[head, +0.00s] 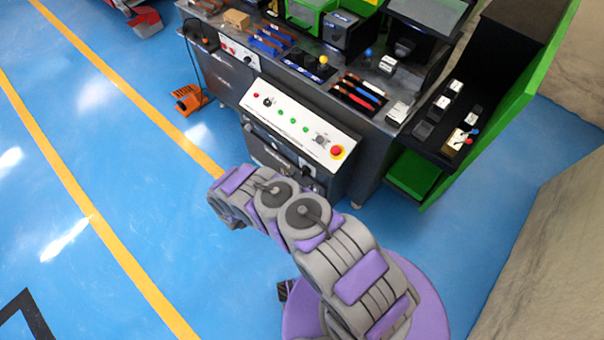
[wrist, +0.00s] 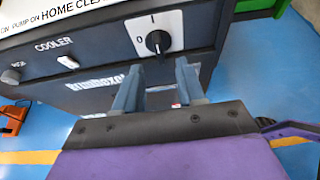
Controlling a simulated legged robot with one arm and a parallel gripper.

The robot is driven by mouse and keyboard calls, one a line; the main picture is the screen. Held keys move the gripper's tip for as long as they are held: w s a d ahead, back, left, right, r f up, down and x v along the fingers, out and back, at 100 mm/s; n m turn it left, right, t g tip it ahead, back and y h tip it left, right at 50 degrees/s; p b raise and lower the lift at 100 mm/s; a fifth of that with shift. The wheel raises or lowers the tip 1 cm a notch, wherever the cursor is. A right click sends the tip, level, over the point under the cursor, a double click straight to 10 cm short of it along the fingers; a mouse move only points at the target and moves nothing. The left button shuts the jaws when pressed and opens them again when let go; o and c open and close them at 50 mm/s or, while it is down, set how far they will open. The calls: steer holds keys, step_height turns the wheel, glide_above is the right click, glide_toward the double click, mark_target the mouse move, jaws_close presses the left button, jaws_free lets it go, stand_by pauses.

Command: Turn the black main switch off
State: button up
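The black main switch (wrist: 158,42) is a rotary knob on a white plate on the dark cabinet front, in the upper middle of the wrist view. A 0 is printed to the left of the knob and another mark shows above it. A pale line shows on the knob's lower part; I cannot tell its exact setting. My gripper (wrist: 157,74) is open and empty, its two fingers apart just below the switch in the picture, with the knob above the gap between them. No finger visibly touches the knob. In the head view my arm's end is turned away and its fingers are hidden.
The sloped white control panel (head: 290,120) has small buttons and a red emergency stop (head: 337,152). A COOLER button (wrist: 68,62) sits left of the switch. An orange foot pedal (head: 190,99) stands on the floor, left of the machine. The blue floor in front is clear.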

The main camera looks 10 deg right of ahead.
mark_target(302, 172)
steer(key=b+x, duration=0.1)
steer(key=x, duration=0.7)
steer(key=shift+w+a+b, duration=0.1)
steer(key=shift+w+b, duration=0.05)
steer(key=shift+b, duration=0.15)
steer(key=shift+w+d+f, duration=0.1)
steer(key=shift+w+d, duration=0.05)
steer(key=shift+d, duration=0.25)
steer(key=shift+a, duration=0.4)
steer(key=shift+c, duration=0.8)
steer(key=shift+d, duration=0.15)
jaws_close()
